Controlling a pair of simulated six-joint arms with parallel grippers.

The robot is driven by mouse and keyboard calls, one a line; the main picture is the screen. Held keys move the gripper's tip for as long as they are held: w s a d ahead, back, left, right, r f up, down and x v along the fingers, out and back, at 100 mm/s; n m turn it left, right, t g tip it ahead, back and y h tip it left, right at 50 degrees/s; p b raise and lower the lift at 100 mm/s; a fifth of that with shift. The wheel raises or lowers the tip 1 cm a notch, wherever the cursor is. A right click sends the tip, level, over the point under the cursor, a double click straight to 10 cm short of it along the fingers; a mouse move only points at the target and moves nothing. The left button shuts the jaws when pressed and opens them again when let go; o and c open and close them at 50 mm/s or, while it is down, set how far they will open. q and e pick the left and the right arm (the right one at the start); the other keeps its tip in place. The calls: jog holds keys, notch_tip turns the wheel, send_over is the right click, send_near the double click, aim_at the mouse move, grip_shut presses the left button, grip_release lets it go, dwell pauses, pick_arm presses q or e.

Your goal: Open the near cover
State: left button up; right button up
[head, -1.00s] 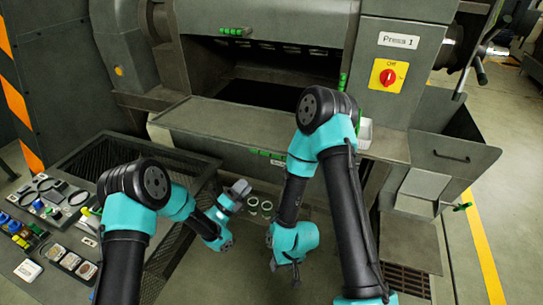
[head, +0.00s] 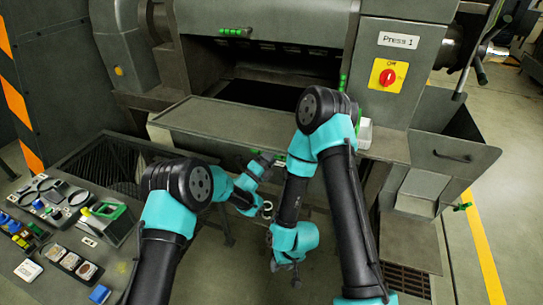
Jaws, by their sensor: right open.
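Press 1 has a dark opening (head: 262,93) in its front. Below it a flat grey panel (head: 240,122) extends towards me, with green handle parts (head: 280,161) at its near edge. An upper cover has a green handle (head: 236,32). I cannot tell for sure which is the near cover. My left gripper (head: 264,161) is close to the panel's near edge, by the green parts; whether it touches them or is shut is unclear. My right gripper (head: 287,263) is open, low in front of the press, apart from the panel. My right arm hides part of the panel's right end.
A red and yellow switch (head: 388,76) sits on the press at the right. A mesh-sided frame (head: 100,155) stands at the left. A side table (head: 55,250) holds blue, green and yellow items.

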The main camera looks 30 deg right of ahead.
pick_arm(q)
jog(key=shift+d, duration=0.1)
grip_shut()
dwell(0.4)
